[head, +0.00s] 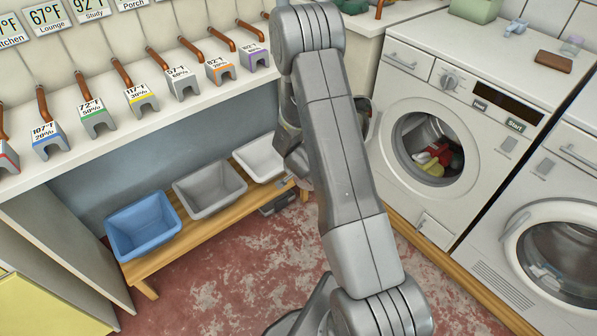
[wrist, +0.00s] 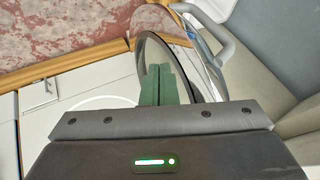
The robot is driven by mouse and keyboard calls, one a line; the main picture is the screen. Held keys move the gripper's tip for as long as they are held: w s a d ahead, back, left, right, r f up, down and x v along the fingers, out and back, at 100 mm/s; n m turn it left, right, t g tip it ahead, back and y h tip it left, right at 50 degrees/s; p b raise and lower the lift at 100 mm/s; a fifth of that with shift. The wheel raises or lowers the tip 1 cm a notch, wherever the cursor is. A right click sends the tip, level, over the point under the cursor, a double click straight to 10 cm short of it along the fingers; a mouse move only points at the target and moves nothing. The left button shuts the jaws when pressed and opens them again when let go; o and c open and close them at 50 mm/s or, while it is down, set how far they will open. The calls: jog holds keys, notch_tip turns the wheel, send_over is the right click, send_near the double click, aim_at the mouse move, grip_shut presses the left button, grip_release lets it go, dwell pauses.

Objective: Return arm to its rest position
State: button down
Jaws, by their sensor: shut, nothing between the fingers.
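My arm runs down the middle of the head view and bends at the top, with its wrist part left of the washer. My gripper (wrist: 166,68) shows in the wrist view as two green fingers lying together, with nothing between them. In the head view the fingers are hidden or too small to make out. Beyond the fingers in the wrist view is a curved dark ring, which looks like the open washer door (wrist: 143,52). I cannot tell whether the fingers touch it.
The left washer (head: 480,115) has its round opening uncovered, with red and yellow cloth inside. A second front-loader (head: 480,272) stands at right. A wooden bench (head: 222,222) holds a blue bin (head: 143,226), a grey bin (head: 209,190) and a white bin (head: 262,158). Red floor is open in front.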

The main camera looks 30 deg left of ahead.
jog(key=p+v, duration=0.1)
jog(key=v, duration=0.7)
jog(key=shift+w, duration=0.2)
jog(key=shift+a, duration=0.1)
